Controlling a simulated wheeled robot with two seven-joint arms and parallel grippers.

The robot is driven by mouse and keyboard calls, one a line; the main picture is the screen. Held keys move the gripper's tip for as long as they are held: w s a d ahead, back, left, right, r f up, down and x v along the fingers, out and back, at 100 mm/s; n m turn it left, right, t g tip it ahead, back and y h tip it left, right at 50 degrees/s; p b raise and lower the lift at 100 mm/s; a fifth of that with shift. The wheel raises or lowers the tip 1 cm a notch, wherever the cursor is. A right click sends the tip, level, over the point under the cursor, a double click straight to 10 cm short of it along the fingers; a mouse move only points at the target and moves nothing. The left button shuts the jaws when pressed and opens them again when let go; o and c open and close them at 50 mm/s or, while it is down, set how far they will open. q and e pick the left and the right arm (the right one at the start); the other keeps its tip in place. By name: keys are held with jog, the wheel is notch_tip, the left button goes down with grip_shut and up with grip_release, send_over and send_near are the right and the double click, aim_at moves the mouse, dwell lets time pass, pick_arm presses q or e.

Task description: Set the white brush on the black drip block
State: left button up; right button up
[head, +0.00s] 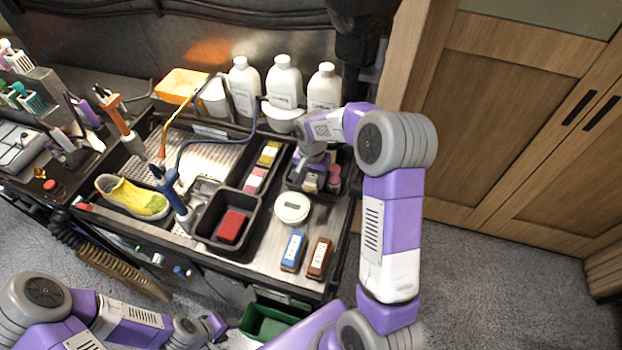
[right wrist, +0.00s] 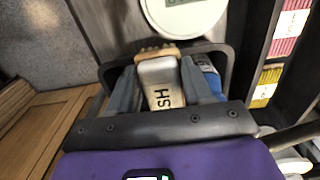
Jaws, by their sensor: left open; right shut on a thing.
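The white brush (right wrist: 160,84), with dark lettering and tan bristles, is between the fingers of my right gripper (right wrist: 166,88), which is shut on it. It is at a small black tray (right wrist: 226,65); whether it touches the tray floor I cannot tell. In the head view the right gripper (head: 313,168) is over this tray (head: 318,194) at the right of the bench, and hides part of it. My left gripper (head: 214,326) is open and empty, low at the front, away from the brush. I cannot tell which black piece is the drip block.
A round white scale (head: 292,207) lies in front of the tray. Black bins (head: 255,222) are to the left. White bottles (head: 285,82) stand behind. A yellow shoe (head: 135,197) is at left.

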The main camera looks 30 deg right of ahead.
jog(key=shift+f+b, duration=0.35)
jog(key=shift+f, duration=0.1)
dwell(0.5)
jog(key=o, duration=1.3)
jog(key=shift+c, duration=0.2)
notch_tip(320, 180, up, 8)
jog(key=shift+f, duration=0.2)
notch_tip(320, 180, down, 8)
jog(key=shift+r, duration=0.1)
jog(key=shift+r+p, duration=0.35)
jog(key=shift+r, duration=0.2)
